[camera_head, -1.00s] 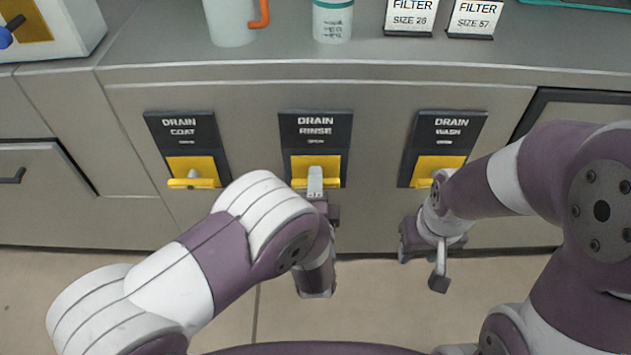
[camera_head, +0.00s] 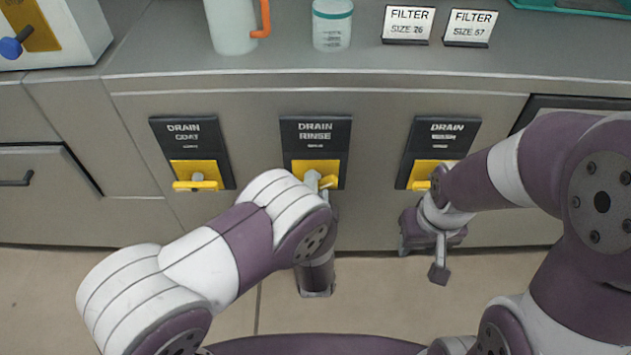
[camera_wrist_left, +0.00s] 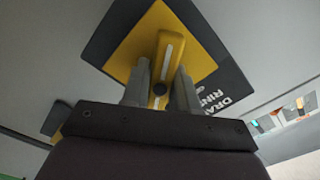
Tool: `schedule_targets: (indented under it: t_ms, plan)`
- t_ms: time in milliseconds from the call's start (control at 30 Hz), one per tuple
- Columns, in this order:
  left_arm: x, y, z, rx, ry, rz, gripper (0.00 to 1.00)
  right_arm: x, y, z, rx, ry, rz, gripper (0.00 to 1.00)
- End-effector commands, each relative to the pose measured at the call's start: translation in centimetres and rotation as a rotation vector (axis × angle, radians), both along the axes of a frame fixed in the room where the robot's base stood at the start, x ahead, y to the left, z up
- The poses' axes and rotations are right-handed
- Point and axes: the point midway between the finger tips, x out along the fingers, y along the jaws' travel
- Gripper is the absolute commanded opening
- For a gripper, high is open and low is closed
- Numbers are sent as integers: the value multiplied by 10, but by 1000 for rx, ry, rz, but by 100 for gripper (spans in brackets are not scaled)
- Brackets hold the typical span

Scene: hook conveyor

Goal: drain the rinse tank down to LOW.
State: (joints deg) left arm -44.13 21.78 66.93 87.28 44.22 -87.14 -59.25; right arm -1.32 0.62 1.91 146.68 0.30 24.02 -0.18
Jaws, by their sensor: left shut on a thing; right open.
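The DRAIN RINSE valve (camera_head: 316,137) is the middle of three dark plates on the cabinet front, with a yellow square and a yellow lever handle (camera_head: 328,182). The handle also shows in the left wrist view (camera_wrist_left: 168,58), between the two fingers. My left gripper (camera_head: 314,181) is shut on this handle; its fingers also show in the left wrist view (camera_wrist_left: 160,85). In the head view the handle is partly hidden by the gripper and looks turned off level. My right gripper (camera_head: 438,272) is open and empty, low in front of the DRAIN WASH plate. The rinse tank's level is not in view.
The DRAIN COAT valve (camera_head: 190,150) is to the left and the DRAIN WASH valve (camera_head: 440,150) to the right. On the counter (camera_head: 300,62) stand a jug (camera_head: 231,28), a lidded cup (camera_head: 332,28) and two FILTER signs (camera_head: 408,25).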

Motion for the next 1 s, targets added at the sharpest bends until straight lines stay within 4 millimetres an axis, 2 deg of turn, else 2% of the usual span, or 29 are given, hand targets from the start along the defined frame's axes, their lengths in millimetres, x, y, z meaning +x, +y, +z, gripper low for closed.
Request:
schedule_targets:
  t_ms: [300,867,900,933,1000]
  plan:
    - [0,0,0,-128,2,0,0,0,0,6,0,0,0,43]
    - [-1,0,-1,-158,3,-1,0,0,0,7,0,0,0,43]
    - [-1,0,-1,-158,3,-1,38,0,0,7,0,0,0,43]
    - [0,0,-1,-158,3,-1,48,0,0,7,0,0,0,43]
    - [0,0,-1,-158,2,0,49,0,0,7,0,0,0,43]
